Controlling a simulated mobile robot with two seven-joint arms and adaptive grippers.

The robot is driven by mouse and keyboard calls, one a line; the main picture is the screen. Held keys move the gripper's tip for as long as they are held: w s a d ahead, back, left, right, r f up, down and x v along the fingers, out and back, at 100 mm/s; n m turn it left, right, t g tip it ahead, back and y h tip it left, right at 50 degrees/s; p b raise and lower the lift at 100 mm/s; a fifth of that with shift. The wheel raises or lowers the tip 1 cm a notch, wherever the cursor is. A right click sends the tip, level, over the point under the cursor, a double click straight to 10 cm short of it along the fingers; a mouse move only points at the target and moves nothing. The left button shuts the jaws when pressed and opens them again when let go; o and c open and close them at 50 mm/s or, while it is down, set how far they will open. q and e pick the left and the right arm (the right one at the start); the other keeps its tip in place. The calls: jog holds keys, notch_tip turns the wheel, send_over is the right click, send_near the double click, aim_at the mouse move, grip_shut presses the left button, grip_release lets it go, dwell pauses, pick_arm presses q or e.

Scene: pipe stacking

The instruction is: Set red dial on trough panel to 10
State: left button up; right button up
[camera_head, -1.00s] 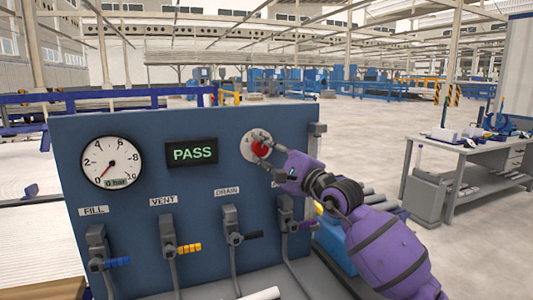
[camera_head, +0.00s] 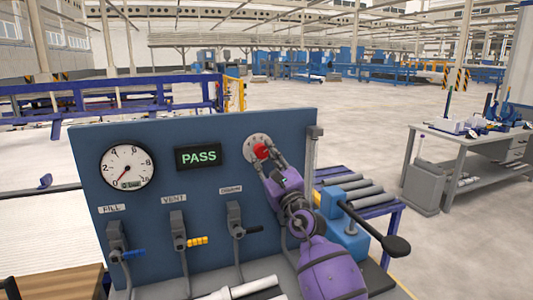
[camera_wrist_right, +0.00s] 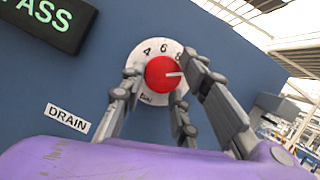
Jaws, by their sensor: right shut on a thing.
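The red dial (camera_head: 261,151) has a round white numbered plate at the upper right of the blue trough panel (camera_head: 215,122). In the right wrist view the red dial (camera_wrist_right: 160,77) has a white pointer line aimed right, past the 8. The numbers 4, 6 and 8 show; a finger covers the plate just beyond the 8, so the 10 cannot be read. My right gripper (camera_head: 264,160) is shut on the red dial, with fingers on both sides of it. My left gripper is not in view.
The panel also carries a round gauge (camera_head: 127,166), a green PASS display (camera_head: 198,156) and a row of valve levers below, including the DRAIN lever (camera_head: 235,219). A blue machine with a black-knobbed lever (camera_head: 397,245) stands to the right, near a grey workbench (camera_head: 461,135).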

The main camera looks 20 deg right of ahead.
jog(key=shift+a+f+m+h, duration=0.3)
jog(key=shift+f, duration=0.05)
dwell(0.3)
jog(key=o, duration=1)
jog(key=shift+a, duration=0.1)
jog(key=shift+d+r, duration=0.15)
jog(key=shift+d, duration=0.05)
jog(key=v, duration=1.2)
